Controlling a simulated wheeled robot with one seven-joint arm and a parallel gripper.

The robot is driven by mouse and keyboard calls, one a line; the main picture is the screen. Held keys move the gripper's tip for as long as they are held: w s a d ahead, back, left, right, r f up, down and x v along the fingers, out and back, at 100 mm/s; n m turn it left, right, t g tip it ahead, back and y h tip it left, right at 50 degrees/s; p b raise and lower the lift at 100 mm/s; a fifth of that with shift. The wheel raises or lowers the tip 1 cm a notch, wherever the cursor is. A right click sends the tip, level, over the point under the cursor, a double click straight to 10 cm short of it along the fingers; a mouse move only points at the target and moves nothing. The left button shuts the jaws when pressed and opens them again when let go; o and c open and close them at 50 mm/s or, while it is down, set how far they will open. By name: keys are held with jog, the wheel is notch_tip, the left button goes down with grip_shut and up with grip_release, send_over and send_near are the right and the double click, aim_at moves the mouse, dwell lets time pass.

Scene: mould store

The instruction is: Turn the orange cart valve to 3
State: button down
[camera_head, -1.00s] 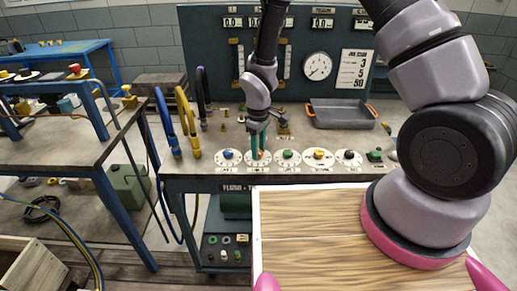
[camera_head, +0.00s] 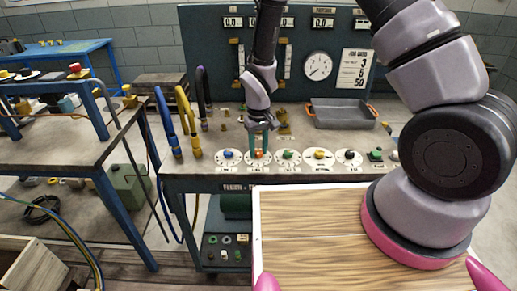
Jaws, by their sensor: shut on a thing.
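The orange valve (camera_head: 259,155) is a small knob on a white round dial (camera_head: 256,162), second from the left in a row along the front of the cart top. My gripper (camera_head: 259,151) points down at it from above, with its teal fingers closed on the knob. The fingers hide part of the knob, and the dial numbers are too small to read, so I cannot tell its setting.
A blue knob (camera_head: 228,154) stands to the left; green (camera_head: 288,155), yellow (camera_head: 320,154) and black (camera_head: 350,154) knobs stand to the right. A grey tray (camera_head: 342,118) lies behind. Upright hoses (camera_head: 187,120) rise at the cart's left. A round gauge (camera_head: 318,66) is on the back panel.

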aim_at(258, 151)
dwell(0.3)
jog(key=shift+c, duration=2.3)
grip_release()
notch_tip(258, 151, up, 11)
